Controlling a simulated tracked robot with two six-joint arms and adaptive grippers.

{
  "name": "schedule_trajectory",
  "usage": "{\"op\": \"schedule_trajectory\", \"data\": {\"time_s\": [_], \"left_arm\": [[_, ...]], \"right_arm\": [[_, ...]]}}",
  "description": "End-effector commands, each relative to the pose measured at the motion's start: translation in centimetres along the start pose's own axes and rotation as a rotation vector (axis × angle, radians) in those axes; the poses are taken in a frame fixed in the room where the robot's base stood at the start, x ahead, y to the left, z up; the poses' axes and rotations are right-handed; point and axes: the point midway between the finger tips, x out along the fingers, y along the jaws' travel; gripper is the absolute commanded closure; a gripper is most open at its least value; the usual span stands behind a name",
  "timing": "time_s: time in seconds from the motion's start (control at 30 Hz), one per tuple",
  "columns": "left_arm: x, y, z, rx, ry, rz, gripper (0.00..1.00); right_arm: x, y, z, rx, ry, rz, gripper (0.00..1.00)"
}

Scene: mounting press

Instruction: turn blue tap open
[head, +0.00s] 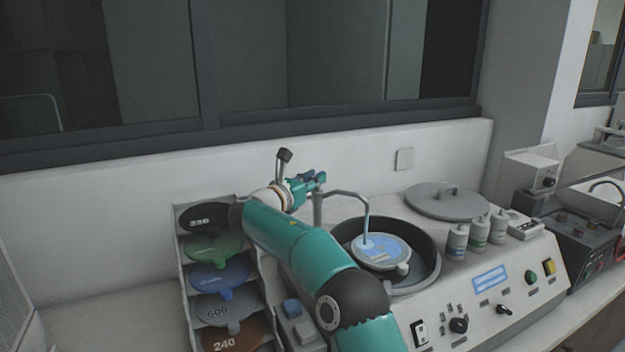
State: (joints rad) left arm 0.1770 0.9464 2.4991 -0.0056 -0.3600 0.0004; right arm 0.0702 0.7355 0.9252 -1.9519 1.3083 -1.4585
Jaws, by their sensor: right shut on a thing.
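The grey tap (345,192) stands behind the round basin, and its curved spout reaches over the basin. A light blue streak (366,240), which looks like water, runs from the spout's end to the disc (383,252) in the basin. My right gripper (311,181) is at the top of the tap's post and is shut on the small blue tap handle there. The fingers mostly hide the handle, so its exact angle is hard to read. My left gripper is out of view.
A rack (180,222) of labelled discs stands left of my right arm. A round grey lid (447,201) lies behind the basin (428,270). Several small bottles (479,232) stand on the right, above the front panel's knobs and buttons. The wall is close behind the tap.

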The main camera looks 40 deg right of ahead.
Motion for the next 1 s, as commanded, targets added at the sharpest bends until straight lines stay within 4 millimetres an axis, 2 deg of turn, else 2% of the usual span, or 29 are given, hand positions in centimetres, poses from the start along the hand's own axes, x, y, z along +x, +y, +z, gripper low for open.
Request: {"op": "schedule_trajectory", "data": {"time_s": [0.27, 0.47, 1.0], "left_arm": [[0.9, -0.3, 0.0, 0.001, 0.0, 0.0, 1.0], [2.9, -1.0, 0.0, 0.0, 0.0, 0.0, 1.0], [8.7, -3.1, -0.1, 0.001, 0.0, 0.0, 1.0]], "right_arm": [[0.1, 0.1, -0.1, 0.002, -0.001, 0.039, 1.0], [0.2, -0.2, -0.3, 0.003, -0.003, 0.129, 1.0], [0.8, -1.5, -0.1, 0.004, -0.007, 0.59, 1.0]]}}
